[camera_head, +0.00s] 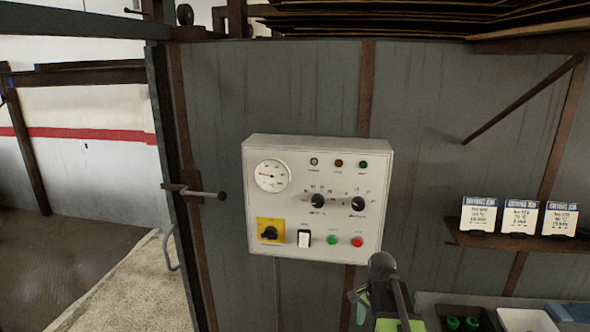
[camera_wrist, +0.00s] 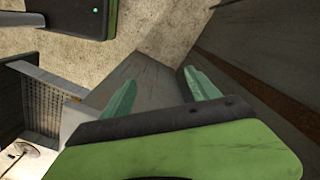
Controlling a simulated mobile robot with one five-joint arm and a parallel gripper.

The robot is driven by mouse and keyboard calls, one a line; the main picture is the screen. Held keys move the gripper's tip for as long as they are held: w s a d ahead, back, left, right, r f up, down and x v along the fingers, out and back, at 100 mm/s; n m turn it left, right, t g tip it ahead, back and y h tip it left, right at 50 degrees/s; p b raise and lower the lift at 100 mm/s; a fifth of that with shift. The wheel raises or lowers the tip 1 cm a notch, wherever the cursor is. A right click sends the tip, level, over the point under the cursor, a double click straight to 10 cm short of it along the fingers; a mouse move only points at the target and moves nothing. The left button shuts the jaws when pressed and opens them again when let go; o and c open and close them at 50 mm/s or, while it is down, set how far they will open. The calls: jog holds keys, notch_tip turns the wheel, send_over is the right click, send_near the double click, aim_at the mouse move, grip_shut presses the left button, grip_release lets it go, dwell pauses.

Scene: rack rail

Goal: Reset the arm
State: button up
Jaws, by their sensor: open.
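My gripper (camera_wrist: 160,77) shows in the wrist view with its two pale green fingers apart and nothing between them. It points down toward the floor. In the head view, my dark and green arm rises at the bottom, right of centre, in front of the wall and just below the control panel (camera_head: 318,242). The fingers are hard to make out there. The gripper appears apart from the panel and holds nothing.
The panel has a gauge (camera_head: 272,176), knobs, a yellow switch plate (camera_head: 270,231) and buttons. White cards (camera_head: 519,217) stand on a shelf (camera_head: 490,241) at right. A rod (camera_head: 522,99) slants from the wall. Open floor (camera_head: 60,255) lies at left.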

jog(key=s+a+n, duration=0.6)
jog(key=a+n, duration=0.6)
jog(key=shift+s+a+f+n, duration=0.25)
jog(key=shift+s+a+n, duration=0.05)
jog(key=shift+n, duration=0.1)
